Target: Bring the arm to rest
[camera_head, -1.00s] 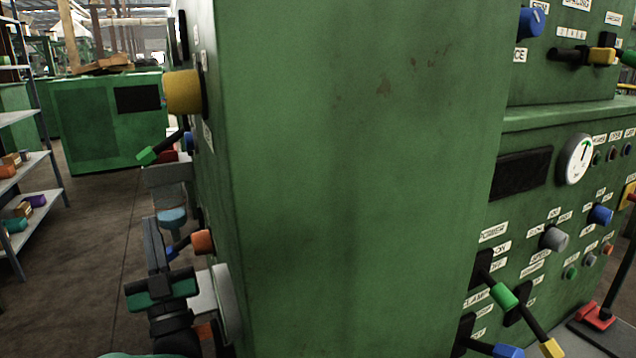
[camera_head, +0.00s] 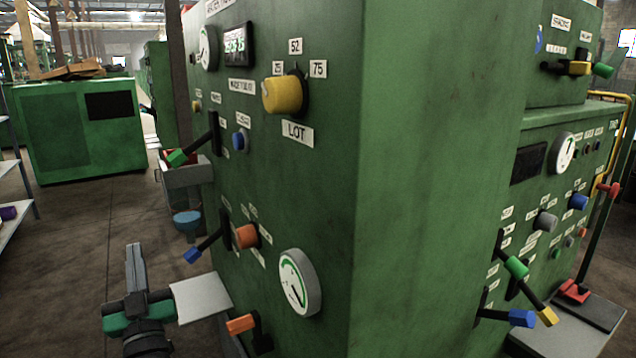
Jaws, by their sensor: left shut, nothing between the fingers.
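My left gripper (camera_head: 136,262) shows at the lower left of the head view, in front of the left face of the green machine (camera_head: 300,170). Its dark fingers are together, pointing up and away, with nothing between them. The gripper has a green and black body and stands to the left of a light grey plate (camera_head: 201,297) that juts from the machine; whether they touch is unclear. My right gripper is not in view.
The machine's left face carries a yellow knob (camera_head: 284,95), a green-tipped lever (camera_head: 193,147), a blue-tipped lever (camera_head: 202,245), an orange handle (camera_head: 243,324) and a dial (camera_head: 299,283). A blue round stool (camera_head: 187,220) stands behind the gripper. Open floor lies to the left.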

